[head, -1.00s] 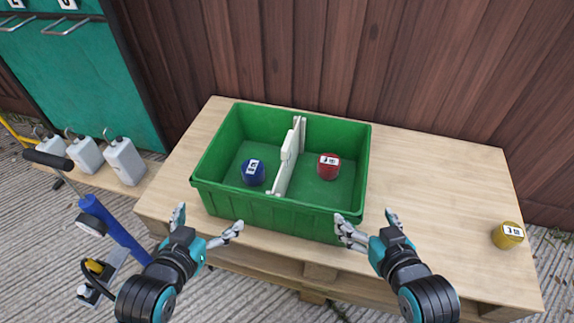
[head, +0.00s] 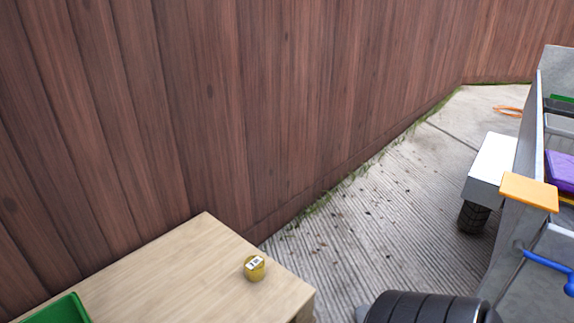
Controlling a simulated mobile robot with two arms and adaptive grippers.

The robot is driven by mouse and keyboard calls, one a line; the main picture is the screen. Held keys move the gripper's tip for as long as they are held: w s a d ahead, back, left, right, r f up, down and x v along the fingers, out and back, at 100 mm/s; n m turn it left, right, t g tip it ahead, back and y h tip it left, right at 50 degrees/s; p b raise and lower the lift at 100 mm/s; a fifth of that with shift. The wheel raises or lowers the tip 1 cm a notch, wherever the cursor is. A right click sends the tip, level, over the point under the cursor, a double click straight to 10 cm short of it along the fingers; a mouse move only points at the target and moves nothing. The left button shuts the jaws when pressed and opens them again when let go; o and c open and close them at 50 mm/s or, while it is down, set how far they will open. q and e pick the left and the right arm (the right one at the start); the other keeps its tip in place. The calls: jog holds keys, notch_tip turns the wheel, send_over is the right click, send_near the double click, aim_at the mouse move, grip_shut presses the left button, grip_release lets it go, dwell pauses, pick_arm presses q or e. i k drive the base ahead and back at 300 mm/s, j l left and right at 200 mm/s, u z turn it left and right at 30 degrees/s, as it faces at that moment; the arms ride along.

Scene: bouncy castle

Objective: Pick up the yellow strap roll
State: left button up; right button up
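The yellow strap roll (head: 255,268) sits on the wooden table (head: 170,275) near its right end, with a white label on it. Nothing touches it. Part of my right arm shows at the bottom edge, to the right of the table, but its gripper is out of the picture. My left gripper is not in view.
A corner of the green crate (head: 62,312) shows at the bottom left on the table. A wooden fence (head: 250,100) runs behind the table. A grey trailer (head: 520,170) with a wheel stands at the right. Ribbed concrete ground (head: 385,225) lies clear between table and trailer.

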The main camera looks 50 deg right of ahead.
aim_at(254, 265)
jog(key=l+z, duration=0.2)
jog(key=z, duration=0.75)
jog(key=j+z, duration=0.25)
jog(key=k+z, duration=0.1)
jog(key=z, duration=0.15)
